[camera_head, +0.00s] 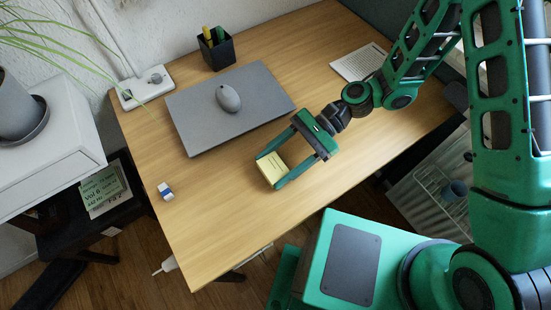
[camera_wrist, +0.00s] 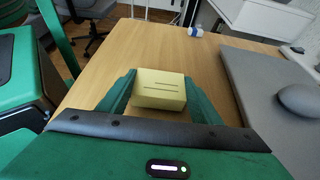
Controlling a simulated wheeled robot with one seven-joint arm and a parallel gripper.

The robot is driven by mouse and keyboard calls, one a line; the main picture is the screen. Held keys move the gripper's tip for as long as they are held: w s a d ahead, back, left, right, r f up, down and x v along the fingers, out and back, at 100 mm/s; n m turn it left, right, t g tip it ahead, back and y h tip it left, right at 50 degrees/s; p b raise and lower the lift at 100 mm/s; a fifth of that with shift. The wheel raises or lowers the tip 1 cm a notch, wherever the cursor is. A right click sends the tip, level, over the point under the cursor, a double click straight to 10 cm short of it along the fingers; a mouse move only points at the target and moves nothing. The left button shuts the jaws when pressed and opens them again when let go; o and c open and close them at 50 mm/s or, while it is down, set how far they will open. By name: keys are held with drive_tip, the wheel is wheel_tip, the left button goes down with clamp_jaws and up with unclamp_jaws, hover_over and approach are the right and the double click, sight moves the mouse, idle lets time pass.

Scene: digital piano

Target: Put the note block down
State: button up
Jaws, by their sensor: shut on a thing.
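The note block (camera_head: 271,167) is a small pale yellow block with dark lines on its face. My gripper (camera_head: 272,170) has its green fingers on either side of the block and is shut on it. In the wrist view the note block (camera_wrist: 159,90) sits between the two fingertips (camera_wrist: 160,88), its lined face towards the camera. The block is over the wooden desk (camera_head: 210,220), close to the surface; I cannot tell whether it touches.
A closed grey laptop (camera_head: 190,130) with a mouse (camera_head: 228,98) on it lies behind. A blue-and-white eraser (camera_head: 166,191) is at the left, and a pen cup (camera_head: 216,50) and printed sheet (camera_head: 358,63) are at the back. The front left desk is clear.

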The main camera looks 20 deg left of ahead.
drive_tip(key=shift+f, duration=0.15)
drive_tip(key=o, duration=1.1)
drive_tip(key=shift+o, duration=0.2)
drive_tip(key=shift+w, duration=0.1)
drive_tip(key=v, duration=1)
drive_tip(key=shift+a, duration=0.1)
drive_tip(key=shift+w+d, duration=0.3)
